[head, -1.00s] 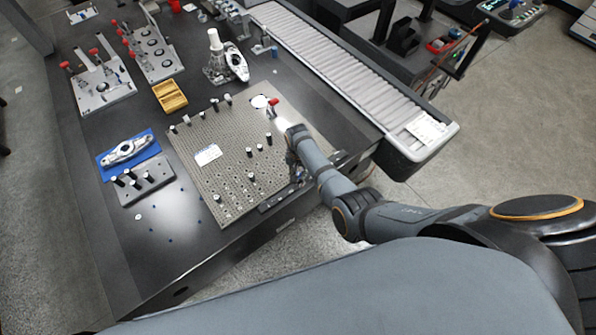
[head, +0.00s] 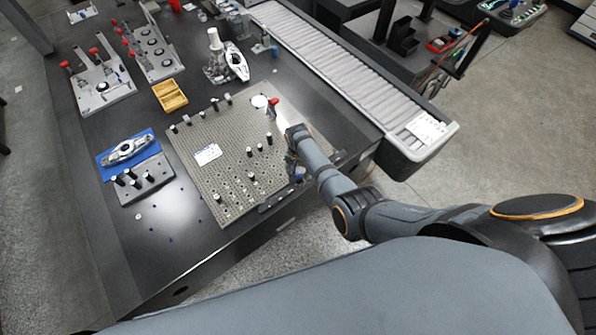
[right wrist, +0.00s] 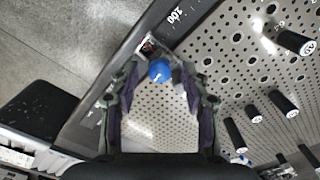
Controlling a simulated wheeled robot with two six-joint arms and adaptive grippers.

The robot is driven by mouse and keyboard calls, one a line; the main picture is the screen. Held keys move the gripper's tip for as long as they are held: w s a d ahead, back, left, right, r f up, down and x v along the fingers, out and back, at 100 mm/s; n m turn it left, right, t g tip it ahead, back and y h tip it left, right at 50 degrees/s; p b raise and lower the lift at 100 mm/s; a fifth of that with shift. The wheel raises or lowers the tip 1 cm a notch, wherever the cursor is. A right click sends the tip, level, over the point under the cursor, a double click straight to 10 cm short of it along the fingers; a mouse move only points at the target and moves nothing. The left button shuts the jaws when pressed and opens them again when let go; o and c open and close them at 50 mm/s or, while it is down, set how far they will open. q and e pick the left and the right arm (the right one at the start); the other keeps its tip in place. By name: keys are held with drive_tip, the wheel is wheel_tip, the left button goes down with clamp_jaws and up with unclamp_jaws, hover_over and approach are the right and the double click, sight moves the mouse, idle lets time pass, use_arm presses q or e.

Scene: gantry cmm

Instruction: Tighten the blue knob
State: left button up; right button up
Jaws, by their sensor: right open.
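The blue knob (right wrist: 160,70) shows in the right wrist view, near the edge of the perforated plate (right wrist: 235,45). It sits beside a small metal fitting. My right gripper (right wrist: 161,78) is open, with one finger on each side of the knob; I cannot tell whether either finger touches it. In the head view my right gripper (head: 294,172) points down at the plate's right edge, and the wrist largely hides the knob there. My left gripper is not in view.
Several black-capped pins (right wrist: 281,101) stand on the plate. A red-handled clamp (head: 272,106) is close to my right wrist. A roller conveyor (head: 340,75) runs along the table's right side. A yellow tray (head: 170,101) lies behind the plate.

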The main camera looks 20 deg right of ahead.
wheel_tip(320, 180, up, 12)
idle(0.5)
wheel_tip(320, 180, down, 12)
drive_tip(key=n+b, duration=0.3)
drive_tip(key=n, duration=0.6)
drive_tip(key=shift+b, duration=0.3)
drive_tip(key=shift+c, duration=0.3)
